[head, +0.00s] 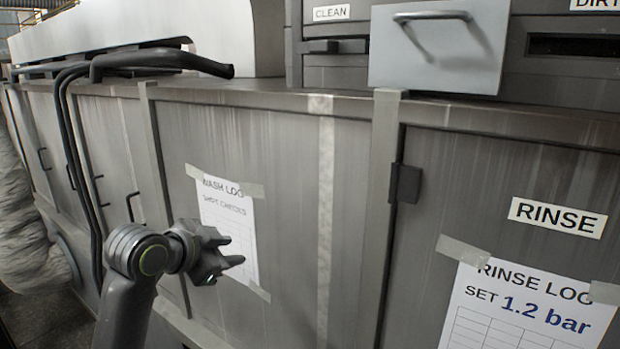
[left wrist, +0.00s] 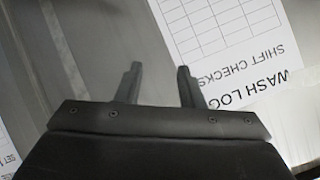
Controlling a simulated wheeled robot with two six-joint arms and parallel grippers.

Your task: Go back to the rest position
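My left gripper (head: 232,250) is raised in front of the grey cabinet front, at the lower left of the head view. Its fingers point to the right, near the taped wash log sheet (head: 226,220). In the left wrist view the two fingers (left wrist: 160,82) stand apart with nothing between them, so it is open and empty. The wash log sheet also shows there (left wrist: 225,40), behind and to the right of the fingers. I cannot tell whether the fingers touch the panel. My right gripper is in neither view.
The grey machine (head: 280,170) fills most of the head view. A handled drawer front (head: 440,60) sticks out above its ledge. Black pipes (head: 80,160) run down at the left. A rinse log sheet (head: 525,312) and a RINSE label (head: 557,217) are at the right.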

